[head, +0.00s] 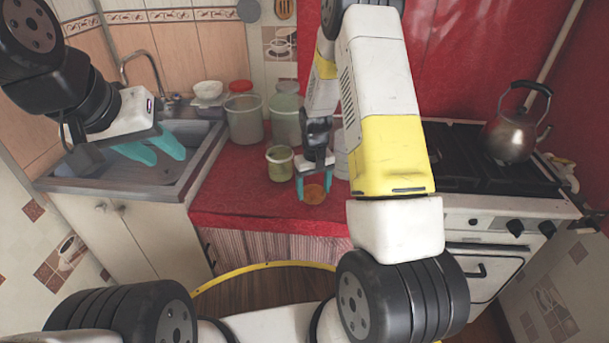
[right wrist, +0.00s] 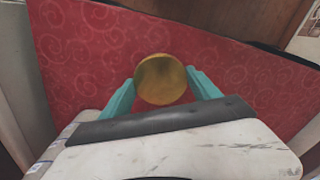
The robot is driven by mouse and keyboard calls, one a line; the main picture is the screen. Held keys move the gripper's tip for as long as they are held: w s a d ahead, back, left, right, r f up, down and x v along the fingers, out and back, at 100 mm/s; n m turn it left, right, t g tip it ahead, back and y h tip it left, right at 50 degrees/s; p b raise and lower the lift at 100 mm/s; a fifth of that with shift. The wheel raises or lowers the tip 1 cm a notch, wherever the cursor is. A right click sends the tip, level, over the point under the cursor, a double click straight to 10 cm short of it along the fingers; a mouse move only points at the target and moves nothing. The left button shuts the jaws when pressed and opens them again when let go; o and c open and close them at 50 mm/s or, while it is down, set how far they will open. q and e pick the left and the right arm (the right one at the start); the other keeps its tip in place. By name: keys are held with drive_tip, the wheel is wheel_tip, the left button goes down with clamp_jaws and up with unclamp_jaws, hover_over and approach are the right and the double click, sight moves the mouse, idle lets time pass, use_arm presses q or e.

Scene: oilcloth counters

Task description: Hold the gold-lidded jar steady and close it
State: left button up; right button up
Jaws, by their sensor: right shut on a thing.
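A gold lid (head: 315,194) is between the fingertips of my right gripper (head: 314,187), low over the counter near its front edge. The right wrist view shows the round gold lid (right wrist: 161,79) from above, with a teal finger touching each side. I cannot tell whether it rests on the cloth or is just above it. A small greenish glass jar (head: 280,165) stands upright on the counter, left of and behind the right gripper, and its top looks open. My left gripper (head: 148,152) is over the sink, fingers apart and empty, well left of the jar.
Larger clear containers (head: 244,122) stand behind the small jar. The sink (head: 120,185) is at left; the stove with a kettle (head: 512,137) is at right. The red oilcloth counter (head: 235,185) is bare left of the jar. My right arm hides part of the counter.

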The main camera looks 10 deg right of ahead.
drive_tip(key=shift+s+r, duration=0.3)
drive_tip(key=shift+r, duration=0.2)
drive_tip(key=shift+s+r, duration=0.3)
drive_tip(key=shift+r, duration=0.2)
drive_tip(key=s+r, duration=0.1)
drive_tip(key=s, duration=1.3)
drive_tip(key=shift+s+r, duration=0.15)
drive_tip(key=shift+s, duration=0.25)
drive_tip(key=shift+a, duration=0.1)
